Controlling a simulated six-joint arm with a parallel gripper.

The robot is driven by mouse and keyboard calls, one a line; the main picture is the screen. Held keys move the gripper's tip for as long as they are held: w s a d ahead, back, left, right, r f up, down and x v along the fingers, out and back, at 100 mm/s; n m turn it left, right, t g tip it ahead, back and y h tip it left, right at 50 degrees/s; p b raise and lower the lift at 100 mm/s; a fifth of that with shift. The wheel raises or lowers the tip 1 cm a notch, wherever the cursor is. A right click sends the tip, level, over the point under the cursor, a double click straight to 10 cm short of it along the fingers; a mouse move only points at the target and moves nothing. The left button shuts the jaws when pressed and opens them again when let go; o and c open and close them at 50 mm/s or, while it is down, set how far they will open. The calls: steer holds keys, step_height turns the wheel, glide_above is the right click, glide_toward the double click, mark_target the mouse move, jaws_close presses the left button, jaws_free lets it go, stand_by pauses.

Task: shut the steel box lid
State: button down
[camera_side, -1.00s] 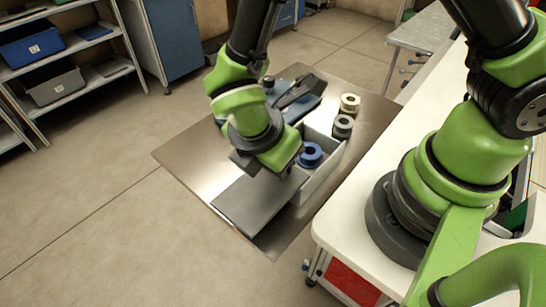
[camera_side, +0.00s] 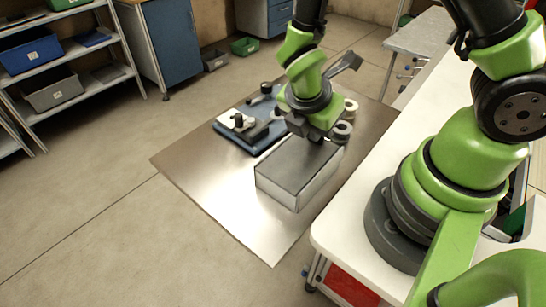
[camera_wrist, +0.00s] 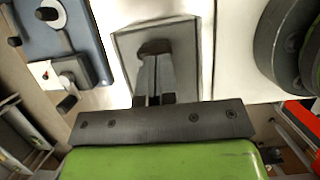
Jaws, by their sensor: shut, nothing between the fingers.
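The steel box (camera_side: 303,190) stands on the metal sheet, and its grey lid (camera_side: 290,163) lies flat over the top, with no gap that I can make out. The inside of the box is hidden. The lid (camera_wrist: 188,70) also fills the middle of the wrist view. My gripper (camera_side: 317,138) is over the far end of the lid in the side view. Its fingers are together and empty, pointing down at the lid in the wrist view (camera_wrist: 155,50). I cannot tell whether the fingertips touch the lid.
A blue fixture (camera_side: 228,130) with black and white parts sits left of the box. A pale reel (camera_side: 351,107) and a grey reel (camera_side: 342,132) stand close to my gripper on the right. The metal sheet (camera_side: 225,195) is clear at the front left. A white table (camera_side: 350,220) is at right.

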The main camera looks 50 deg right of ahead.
steer(key=a, duration=0.2)
steer(key=a+r, duration=0.1)
steer(key=a, duration=0.1)
steer(key=shift+a, duration=0.3)
steer(key=v, duration=0.8)
step_height(320, 180, up, 9)
steer(key=m+t+y, duration=0.2)
steer(key=m+y, duration=0.2)
steer(key=m, duration=0.6)
glide_above(297, 161)
steer(key=s, duration=0.3)
steer(key=s+d+r+m+t+y, duration=0.2)
steer(key=s+r+m+t, duration=0.3)
steer(key=m, duration=0.7)
steer(key=shift+s+r, duration=0.15)
steer(key=shift+r, duration=0.25)
steer(key=c, duration=1.8)
jaws_free()
steer(key=shift+c, duration=0.2)
